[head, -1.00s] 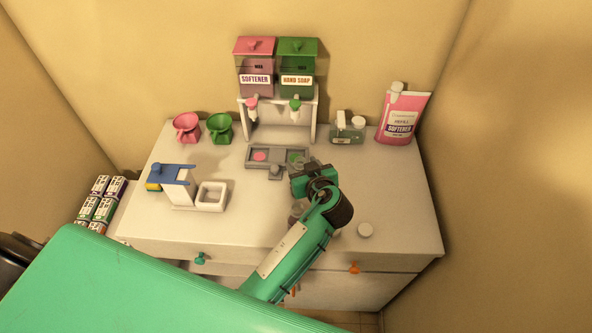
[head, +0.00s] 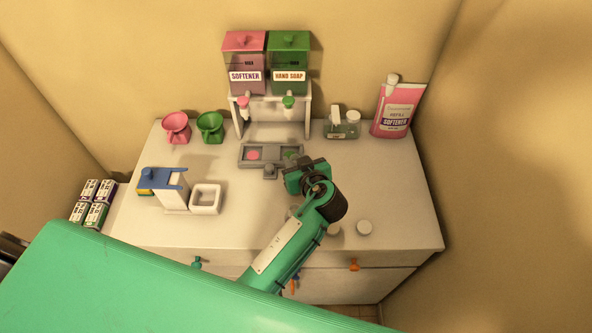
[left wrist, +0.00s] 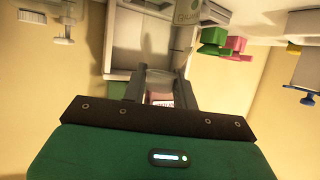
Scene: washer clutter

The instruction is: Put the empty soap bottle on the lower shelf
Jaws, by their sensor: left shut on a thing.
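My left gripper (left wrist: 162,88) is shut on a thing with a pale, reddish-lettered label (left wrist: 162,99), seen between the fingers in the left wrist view. Most of that thing is hidden, so I cannot tell whether it is the empty soap bottle. In the head view my left wrist hides the fingertips, over the counter in front of the grey tray. A clear, greenish bottle with a white top (head: 341,127) stands at the back, right of the dispenser stand. My right gripper is not in view. I cannot make out a lower shelf clearly.
The softener (head: 245,68) and hand soap (head: 289,68) dispensers sit on a white stand (head: 307,115) behind the grey tray (head: 247,161). Pink (head: 176,127) and green (head: 210,127) cups, a pink refill pouch (head: 397,112) and a white cap (head: 364,228) share the counter (head: 400,190).

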